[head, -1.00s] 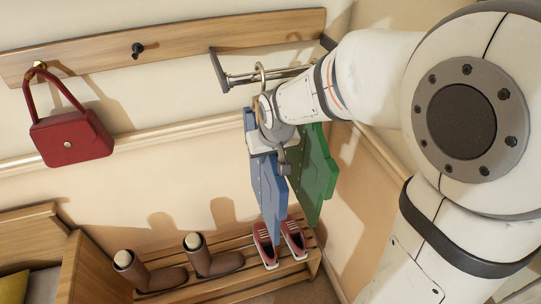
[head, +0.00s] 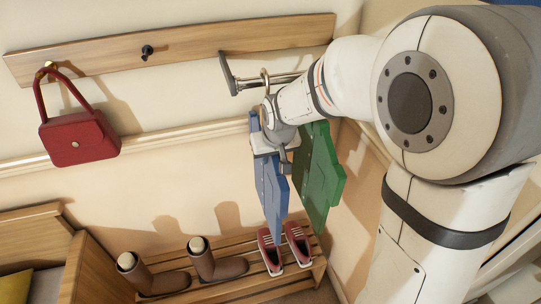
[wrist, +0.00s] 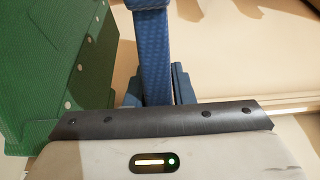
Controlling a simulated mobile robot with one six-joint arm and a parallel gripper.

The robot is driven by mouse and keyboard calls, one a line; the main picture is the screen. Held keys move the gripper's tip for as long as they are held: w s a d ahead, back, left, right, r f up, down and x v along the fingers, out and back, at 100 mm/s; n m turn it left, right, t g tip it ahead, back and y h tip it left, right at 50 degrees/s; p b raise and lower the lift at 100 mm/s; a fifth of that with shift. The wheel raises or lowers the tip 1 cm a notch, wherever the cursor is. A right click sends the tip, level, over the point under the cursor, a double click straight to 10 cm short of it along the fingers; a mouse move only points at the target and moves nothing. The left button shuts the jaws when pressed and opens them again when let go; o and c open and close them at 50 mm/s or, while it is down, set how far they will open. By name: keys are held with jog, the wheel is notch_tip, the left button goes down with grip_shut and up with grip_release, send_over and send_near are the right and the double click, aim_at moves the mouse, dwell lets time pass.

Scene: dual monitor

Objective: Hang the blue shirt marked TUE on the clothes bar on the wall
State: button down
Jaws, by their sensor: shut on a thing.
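The blue shirt (head: 270,192) hangs nearly edge-on below my gripper (head: 277,143) in the head view. My gripper is shut on its upper part; the wrist view shows a blue strap-like piece (wrist: 153,55) between the fingers (wrist: 156,88). The clothes bar (head: 285,77) is on the wall just above, partly hidden by my arm. A pale ring-like hook shows at the bar above my gripper; I cannot tell which shirt it belongs to or whether it bears weight. No TUE mark is readable.
A green shirt (head: 322,180) hangs close to the right of the blue one and also shows in the wrist view (wrist: 70,70). A red bag (head: 80,138) hangs on the peg rail (head: 200,43). Red shoes (head: 297,243) and brown boots (head: 215,264) stand on the slatted rack below.

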jog(key=c, duration=1.2)
grip_release()
jog(key=shift+o, duration=0.2)
jog(key=shift+r, duration=0.1)
jog(key=v, duration=0.7)
jog(key=shift+s+d+r+b, duration=0.1)
jog(key=shift+s+r+b, duration=0.1)
jog(key=shift+r+b, duration=0.15)
jog(key=s+d+f+m, duration=0.1)
jog(key=s+d, duration=0.5)
jog(key=s, duration=0.3)
jog(key=s+d+m+g+h, duration=0.1)
jog(key=s+d+m, duration=0.1)
jog(key=s+d, duration=0.5)
jog(key=shift+s+d+f, duration=0.35)
jog(key=shift+s+f, duration=0.05)
jog(key=shift+s, duration=0.6)
